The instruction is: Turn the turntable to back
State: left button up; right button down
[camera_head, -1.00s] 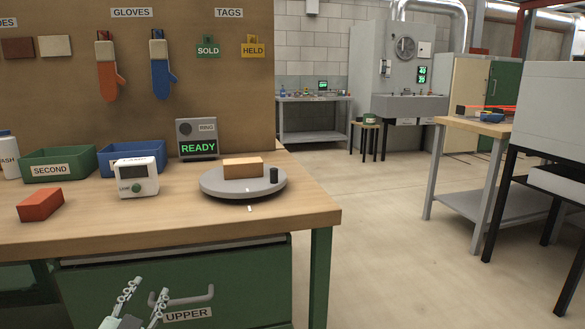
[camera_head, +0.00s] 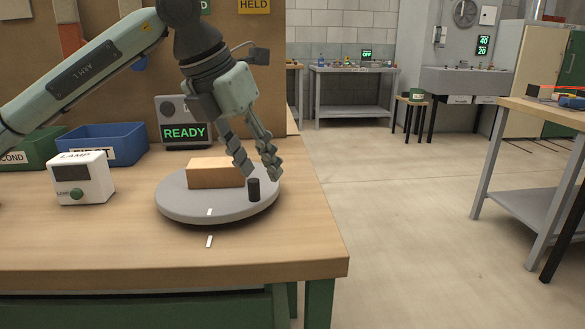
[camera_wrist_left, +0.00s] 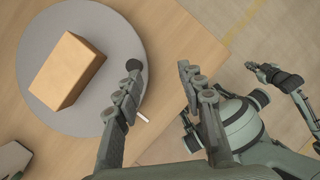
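The turntable (camera_head: 175,205) is a grey round disc on the wooden bench. A tan brick (camera_head: 215,174) lies on it, and a black upright peg (camera_head: 254,190) stands near its right edge. A white mark on the disc's front (camera_head: 209,212) faces a white mark on the bench (camera_head: 209,241). My left gripper (camera_head: 261,173) is open over the disc's right side, its fingers pointing down close to the peg. In the left wrist view, the peg (camera_wrist_left: 134,66) is beside the left fingertip of the open gripper (camera_wrist_left: 161,72). I cannot tell whether they touch.
A white lamp box (camera_head: 83,178) stands left of the turntable. The READY display (camera_head: 184,122) and a blue bin (camera_head: 103,143) are behind. The bench's right edge is close to the disc.

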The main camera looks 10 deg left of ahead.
aim_at(253, 181)
pick_arm(q)
jog(key=shift+n+y, duration=0.3)
jog(key=shift+y, duration=0.4)
jog(key=w+f, duration=0.1)
jog(key=f, duration=0.1)
jog(key=w+a+f, duration=0.1)
jog(key=f, duration=0.1)
jog(key=w+a+f, duration=0.1)
jog(key=w, duration=0.1)
jog(key=shift+f, duration=0.4)
grip_shut()
